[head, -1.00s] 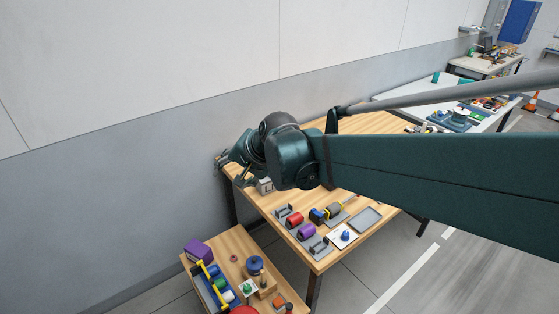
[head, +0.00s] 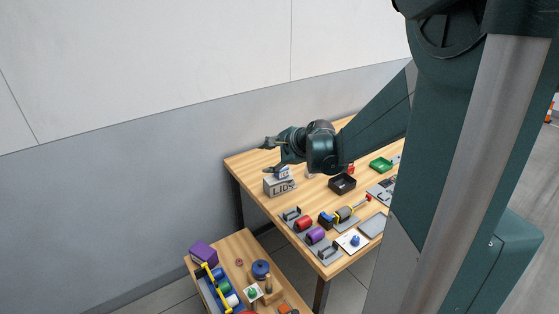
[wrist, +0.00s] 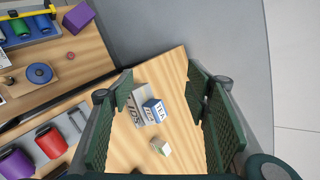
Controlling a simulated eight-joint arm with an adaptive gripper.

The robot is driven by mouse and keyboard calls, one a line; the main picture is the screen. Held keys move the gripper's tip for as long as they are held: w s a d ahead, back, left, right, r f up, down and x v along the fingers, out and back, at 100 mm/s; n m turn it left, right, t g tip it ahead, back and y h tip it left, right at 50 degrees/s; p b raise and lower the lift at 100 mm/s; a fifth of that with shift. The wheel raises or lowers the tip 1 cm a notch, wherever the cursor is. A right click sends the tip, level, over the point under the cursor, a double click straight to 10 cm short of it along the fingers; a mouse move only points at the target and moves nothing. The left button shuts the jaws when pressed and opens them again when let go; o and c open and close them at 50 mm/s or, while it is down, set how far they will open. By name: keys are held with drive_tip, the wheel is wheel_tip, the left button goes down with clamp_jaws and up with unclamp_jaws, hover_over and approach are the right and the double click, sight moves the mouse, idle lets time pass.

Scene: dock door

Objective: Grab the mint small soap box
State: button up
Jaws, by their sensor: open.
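A small pale box (wrist: 160,147) with a greenish side, which looks like the mint soap box, rests on the wooden table in the wrist view. It is low between my fingers, near the palm side of the picture, and nothing touches it. In the head view my arm seems to hide most of it. My gripper (head: 268,156) is open and empty above the far left end of the table; its spread fingers also frame the wrist view (wrist: 160,88).
A grey LIDS box (head: 280,188) with a blue-and-white TEA box (wrist: 154,110) on it is beside the small box. A black tray (head: 342,184), red and purple cylinders and a green tray (head: 381,164) share the table (head: 248,160). A lower bench (head: 232,247) holds more items.

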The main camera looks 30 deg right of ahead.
drive_tip(key=w+d+f+m+t+b, duration=0.1)
drive_tip(key=d+f+m, duration=0.3)
drive_tip(key=d, duration=0.6)
drive_tip(key=d+f+m+t+h+b, duration=0.1)
drive_tip(key=d+f+m+b, duration=0.1)
drive_tip(key=d+f+m, duration=0.3)
drive_tip(key=w+d+f+m+t+b, duration=0.1)
drive_tip(key=d+f+m, duration=0.3)
drive_tip(key=d+f, duration=0.7)
drive_tip(key=shift+w+d+f+m+t+h+b, duration=0.1)
drive_tip(key=shift+d+b, duration=0.15)
drive_tip(key=shift+d, duration=0.4)
drive_tip(key=shift+w+d+r+m+t+h+b, duration=0.1)
drive_tip(key=shift+d+b, duration=0.1)
drive_tip(key=shift+d, duration=0.45)
drive_tip(key=shift+w+d+f+m+t+h+b, duration=0.1)
drive_tip(key=shift+d+b, duration=0.15)
drive_tip(key=shift+d, duration=0.4)
drive_tip(key=shift+s+d+f+m, duration=0.15)
drive_tip(key=shift+d+f+m, duration=0.15)
drive_tip(key=shift+d, duration=0.1)
drive_tip(key=shift+x, duration=1.35)
drive_tip(key=shift+b+x, duration=0.7)
drive_tip(key=shift+x, duration=1.85)
drive_tip(key=shift+r, duration=0.1)
